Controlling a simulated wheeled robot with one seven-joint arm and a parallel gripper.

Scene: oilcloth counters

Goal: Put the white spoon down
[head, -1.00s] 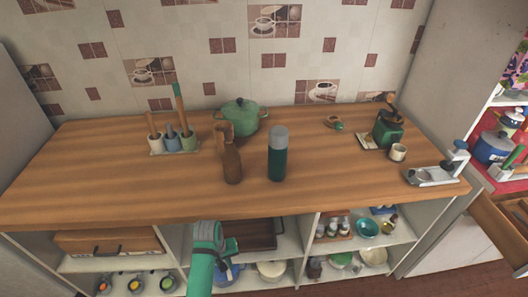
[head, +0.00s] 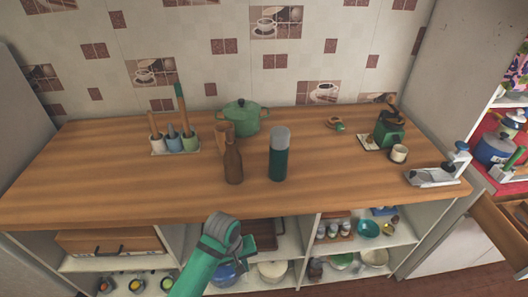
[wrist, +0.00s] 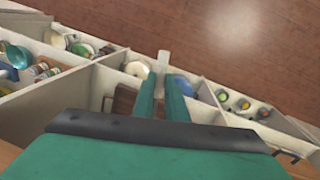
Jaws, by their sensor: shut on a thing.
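My gripper (wrist: 162,84) shows two teal fingers close together in the wrist view. A narrow pale strip, which I take for the white spoon (wrist: 163,57), shows between and just past the fingertips; its shape is too small to make out. In the head view my gripper (head: 238,238) is in front of the wooden counter (head: 100,185), below its front edge and by the open shelves. The fingertips and the spoon cannot be made out there.
A brown bottle (head: 233,163) and a green flask with a grey cap (head: 279,155) stand near the counter's front middle. A green pot (head: 240,117), a utensil holder (head: 175,150) and a grinder (head: 389,131) stand farther back.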

